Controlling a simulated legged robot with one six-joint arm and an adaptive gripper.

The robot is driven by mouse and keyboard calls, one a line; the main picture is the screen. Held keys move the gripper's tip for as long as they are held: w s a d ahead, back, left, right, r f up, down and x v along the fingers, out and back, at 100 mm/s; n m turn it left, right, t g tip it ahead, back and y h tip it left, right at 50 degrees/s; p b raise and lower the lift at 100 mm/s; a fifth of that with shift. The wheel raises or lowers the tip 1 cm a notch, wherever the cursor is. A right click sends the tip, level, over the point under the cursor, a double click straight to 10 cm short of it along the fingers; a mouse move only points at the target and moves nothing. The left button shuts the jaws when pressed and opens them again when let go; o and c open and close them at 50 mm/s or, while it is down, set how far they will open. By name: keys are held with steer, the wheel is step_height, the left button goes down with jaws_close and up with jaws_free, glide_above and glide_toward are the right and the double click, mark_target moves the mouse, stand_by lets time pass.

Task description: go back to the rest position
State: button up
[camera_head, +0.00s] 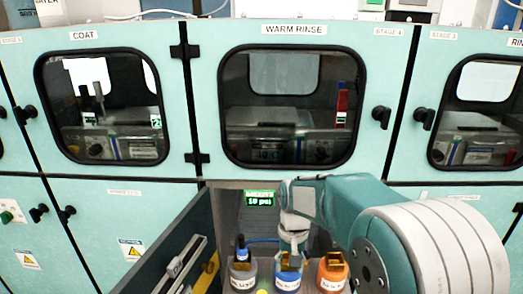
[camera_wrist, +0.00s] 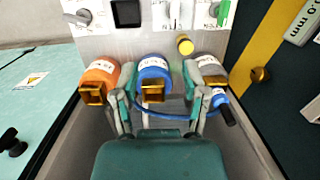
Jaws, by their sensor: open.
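My gripper (camera_wrist: 157,82) is open in the wrist view, with one finger on each side of the blue bottle (camera_wrist: 153,69). I cannot tell whether the fingers touch it. The bottle has a white label and a brass-coloured square piece on it. An orange bottle (camera_wrist: 101,72) is to the left and a grey bottle (camera_wrist: 207,67) to the right. In the head view, my arm reaches in from the right and my gripper (camera_head: 290,247) is down at the blue bottle (camera_head: 287,281), between the grey bottle (camera_head: 243,280) and the orange bottle (camera_head: 333,277). The fingertips are partly hidden there.
A dark open door panel (camera_head: 180,240) stands left of the bottles. A blue cord (camera_wrist: 160,116) runs across by the fingers to a blue-and-black piece (camera_wrist: 225,108) by the grey bottle. Pale green cabinet doors (camera_head: 205,90) stand behind. A green display (camera_head: 260,198) is above the bottles.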

steer(key=s+d+r+t, duration=0.3)
steer(key=s+r, duration=0.3)
steer(key=s, duration=0.4)
steer(key=s+d+r+t, duration=0.4)
steer(key=s+d+r, duration=0.1)
steer(key=s, duration=0.5)
steer(key=shift+s+d+r, duration=0.15)
steer(key=shift+d+r, duration=0.1)
steer(key=shift+r, duration=0.2)
